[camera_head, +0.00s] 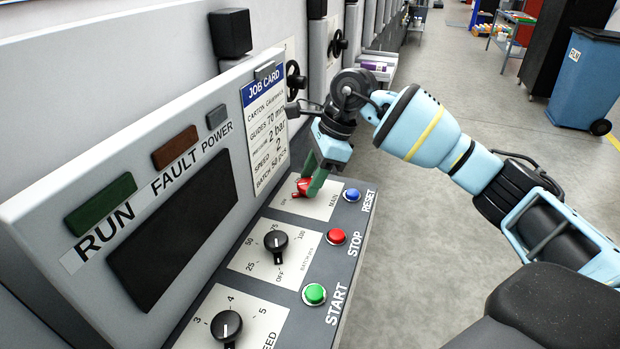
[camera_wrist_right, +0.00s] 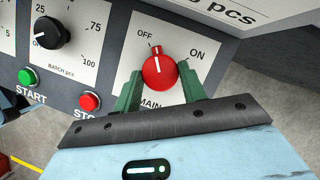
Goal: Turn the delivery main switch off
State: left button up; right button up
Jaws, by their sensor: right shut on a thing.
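The main switch is a red rotary knob (camera_head: 303,187) on a white plate labelled MAIN, at the far end of the sloped control panel. In the right wrist view the knob (camera_wrist_right: 160,71) has a white pointer line pointing up, between the OFF and ON marks and closer to OFF. My right gripper (camera_head: 313,180) reaches down to it from above. Its green fingers (camera_wrist_right: 160,92) stand on either side of the knob and are shut on it. In the head view the fingers partly hide the knob. My left gripper is not in view.
Beside the switch are a blue RESET button (camera_head: 352,194), a red STOP button (camera_head: 336,237) and a green START button (camera_head: 315,294). Batch (camera_head: 276,241) and speed (camera_head: 226,326) dials sit nearer. A job card (camera_head: 265,120) hangs behind. Open floor lies right.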

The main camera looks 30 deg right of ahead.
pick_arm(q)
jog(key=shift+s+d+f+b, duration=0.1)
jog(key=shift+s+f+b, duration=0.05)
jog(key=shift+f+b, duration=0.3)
pick_arm(e)
jog(key=shift+w+n+g, duration=0.1)
jog(key=shift+n+g, duration=0.4)
jog(key=shift+n, duration=0.8)
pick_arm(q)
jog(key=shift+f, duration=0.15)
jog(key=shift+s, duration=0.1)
pick_arm(e)
jog(key=o, duration=1)
jog(key=shift+c, duration=0.2)
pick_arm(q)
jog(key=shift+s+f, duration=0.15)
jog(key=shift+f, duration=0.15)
pick_arm(e)
jog(key=v, duration=0.7)
jog(key=shift+d+r, duration=0.25)
jog(key=shift+r, duration=0.1)
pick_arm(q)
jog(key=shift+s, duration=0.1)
